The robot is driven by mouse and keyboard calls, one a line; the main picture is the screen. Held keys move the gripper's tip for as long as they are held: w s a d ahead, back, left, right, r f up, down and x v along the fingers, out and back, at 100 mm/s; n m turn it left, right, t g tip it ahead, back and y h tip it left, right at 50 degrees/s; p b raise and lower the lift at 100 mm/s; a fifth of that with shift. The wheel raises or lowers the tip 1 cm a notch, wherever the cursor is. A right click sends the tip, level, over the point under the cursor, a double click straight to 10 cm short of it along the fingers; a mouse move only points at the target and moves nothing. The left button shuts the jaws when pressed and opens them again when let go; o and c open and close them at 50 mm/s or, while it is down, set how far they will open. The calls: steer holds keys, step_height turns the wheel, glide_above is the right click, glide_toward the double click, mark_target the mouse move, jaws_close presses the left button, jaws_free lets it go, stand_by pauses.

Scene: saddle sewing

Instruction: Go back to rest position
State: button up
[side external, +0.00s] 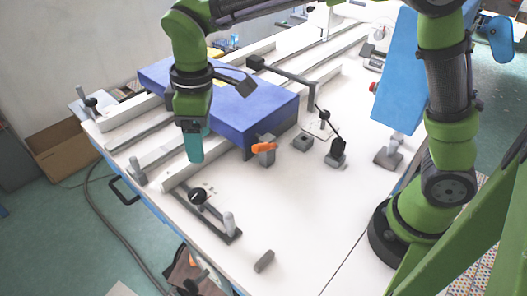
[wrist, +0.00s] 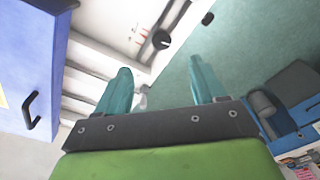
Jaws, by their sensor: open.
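My gripper (side external: 194,146) hangs at the front left side of the blue block in the side external view, its teal fingers pointing down over the white table. In the wrist view my gripper (wrist: 158,88) shows two teal fingers spread apart with nothing between them. The blue block (side external: 240,100) lies on the white table (side external: 300,215); a blue surface with a dark handle (wrist: 30,70) shows at the left of the wrist view.
A clamp with a black knob (side external: 198,196) stands on the table in front of my gripper. An orange-handled clamp (side external: 265,148) sits at the block's front edge. White rails (side external: 130,110) run across the table. A grey cylinder (side external: 264,261) lies near the front edge.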

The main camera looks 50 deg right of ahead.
steer(key=s+d+r+m+t, duration=0.2)
steer(key=s+d+m, duration=0.4)
steer(key=d, duration=0.3)
steer(key=s+d+r+m+t+y, duration=0.1)
steer(key=s+d+r+m+t, duration=0.1)
steer(key=s+d+m+t, duration=0.2)
steer(key=s+d+m, duration=0.2)
steer(key=s+d, duration=0.2)
steer(key=d, duration=0.2)
steer(key=shift+s+r+t, duration=0.25)
steer(key=shift+r+t, duration=0.05)
